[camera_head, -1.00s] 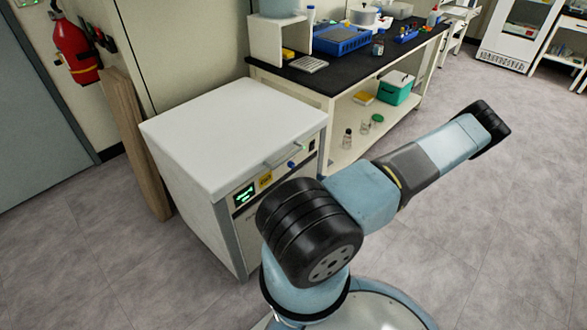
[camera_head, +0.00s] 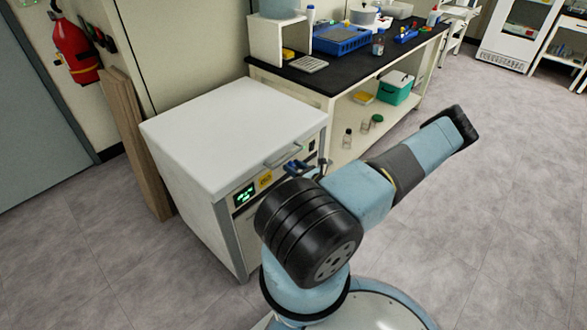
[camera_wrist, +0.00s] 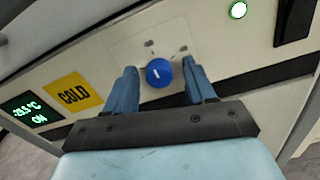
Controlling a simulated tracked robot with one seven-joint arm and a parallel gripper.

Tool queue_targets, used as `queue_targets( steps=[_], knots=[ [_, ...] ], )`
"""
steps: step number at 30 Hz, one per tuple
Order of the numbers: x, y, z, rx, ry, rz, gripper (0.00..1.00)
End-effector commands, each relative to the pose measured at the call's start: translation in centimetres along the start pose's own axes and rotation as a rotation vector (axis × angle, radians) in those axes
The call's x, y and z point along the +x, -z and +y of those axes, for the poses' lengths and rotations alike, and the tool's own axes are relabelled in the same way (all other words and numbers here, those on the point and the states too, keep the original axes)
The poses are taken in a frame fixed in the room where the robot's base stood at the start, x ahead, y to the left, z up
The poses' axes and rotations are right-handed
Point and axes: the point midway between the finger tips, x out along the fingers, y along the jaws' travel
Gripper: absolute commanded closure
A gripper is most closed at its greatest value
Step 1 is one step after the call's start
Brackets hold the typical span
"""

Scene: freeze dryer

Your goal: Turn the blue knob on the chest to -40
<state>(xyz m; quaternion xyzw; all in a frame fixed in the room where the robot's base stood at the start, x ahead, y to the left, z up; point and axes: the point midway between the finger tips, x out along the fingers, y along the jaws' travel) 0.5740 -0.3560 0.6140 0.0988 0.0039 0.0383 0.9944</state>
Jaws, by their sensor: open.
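The white chest (camera_head: 225,135) stands left of centre in the head view, with its control panel on the front. The blue knob (camera_wrist: 159,73) shows in the wrist view as a round dial with a white pointer mark. My gripper (camera_wrist: 159,75) is open, with one blue finger on each side of the knob in the picture. I cannot tell whether the fingers touch it. The green display (camera_wrist: 33,112) appears to read -25.5 °C and ON. In the head view my gripper (camera_head: 305,168) is at the chest's front, and the knob is hidden behind it.
A yellow COLD label (camera_wrist: 73,92) is left of the knob. A lit round button (camera_wrist: 238,10) and a black switch (camera_wrist: 294,20) are to its right. The lid handle (camera_head: 283,153) is just above my gripper. A black-topped bench (camera_head: 345,75) stands behind the chest.

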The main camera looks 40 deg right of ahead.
Motion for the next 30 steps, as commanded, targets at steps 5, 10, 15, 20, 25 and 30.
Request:
queue_targets(
  steps=[5, 10, 15, 20, 25, 30],
  knots=[
    [0.01, 0.0, 0.02, 0.0, 0.0, 0.0, 0.45],
    [0.0, 0.0, 0.03, 0.0, -0.001, 0.0, 0.61],
    [0.0, 0.0, 0.04, 0.0, -0.001, 0.0, 0.77],
    [0.0, 0.0, 0.03, -0.001, -0.001, 0.0, 0.92],
    [0.02, 0.06, 0.34, 0.0, -0.002, 0.0, 1.0],
    [0.02, 0.02, 0.16, 0.02, -0.003, 0.001, 1.0]
  ],
)
